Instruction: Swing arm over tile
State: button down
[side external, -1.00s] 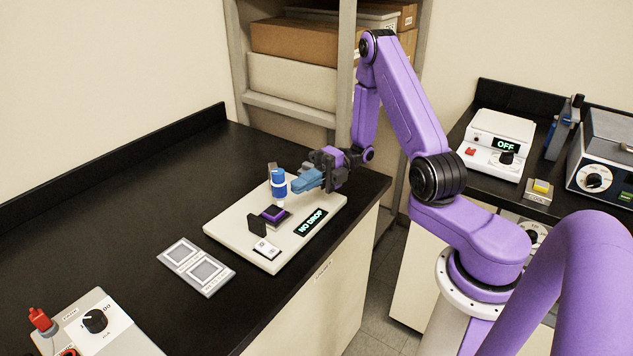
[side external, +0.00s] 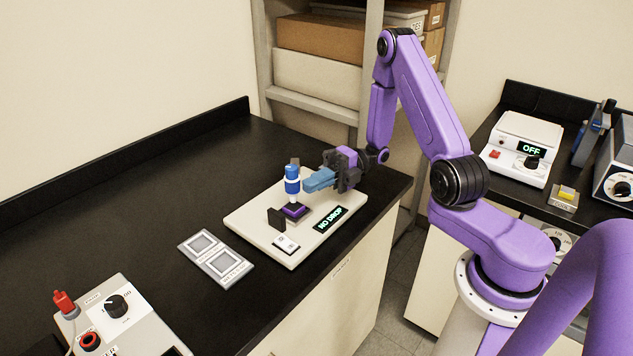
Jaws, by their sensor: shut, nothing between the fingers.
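The profiler is a cream base plate (side external: 250,222) on the black bench. A dark tile with a purple edge (side external: 294,211) sits on it. A blue cylinder with a white band (side external: 292,181), which looks like the arm's head, stands upright just above the tile in this view. Its lower tip and any gap to the tile are too small to tell. My gripper (side external: 308,184) is shut and empty, its blue fingers pointing left at the cylinder's right side. I cannot tell whether they touch it. The fingers and gripper body hide what lies behind them.
The base also carries a black upright block (side external: 276,218), a white switch (side external: 286,245) and a display reading NO DROP (side external: 330,220). A grey two-window plate (side external: 216,258) lies left of it. A control box (side external: 122,325) stands front left. The bench behind is clear.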

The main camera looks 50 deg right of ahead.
jog(key=s, duration=0.1)
jog(key=s+d, duration=0.2)
jog(key=s, duration=0.1)
jog(key=shift+d, duration=0.25)
jog(key=s+v, duration=0.1)
jog(key=v, duration=0.8)
jog(key=s+a+r+m+g+h, duration=0.1)
jog(key=s+a+r+m+h, duration=0.2)
jog(key=s+a+m+h, duration=0.4)
jog(key=s+a+r+m+g+h, duration=0.2)
jog(key=s+a+m+h, duration=0.6)
jog(key=m, duration=0.6)
jog(key=shift+s+r+g+h, duration=0.3)
jog(key=shift+s+r+h, duration=0.2)
jog(key=shift+s+h, duration=0.65)
